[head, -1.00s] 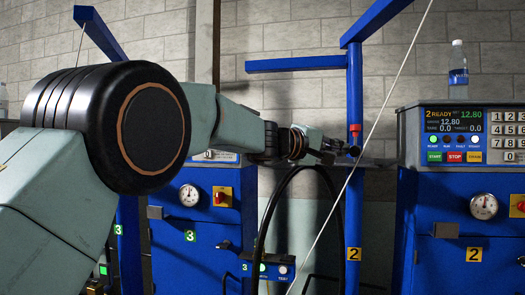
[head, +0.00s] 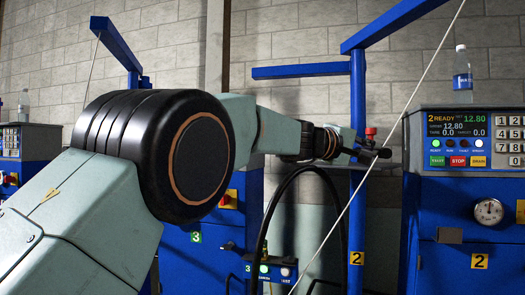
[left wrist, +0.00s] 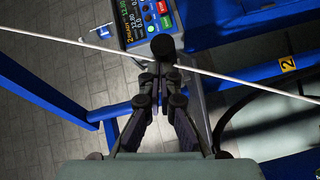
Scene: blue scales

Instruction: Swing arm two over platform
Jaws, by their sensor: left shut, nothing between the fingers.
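Arm two is a blue beam (head: 395,22) on the blue post (head: 357,215) with the yellow 2 label; it reaches up and right out of the head view. A second blue beam (head: 305,71) runs left from the post top. I cannot make out the platform. My right gripper is out of view.
A taut pale cable (head: 400,121) slants down across the front of the post. The blue control cabinet (head: 464,200) stands at right with a bottle (head: 461,75) on top. A black hose (head: 266,225) loops left of the post. Another cabinet stands far left.

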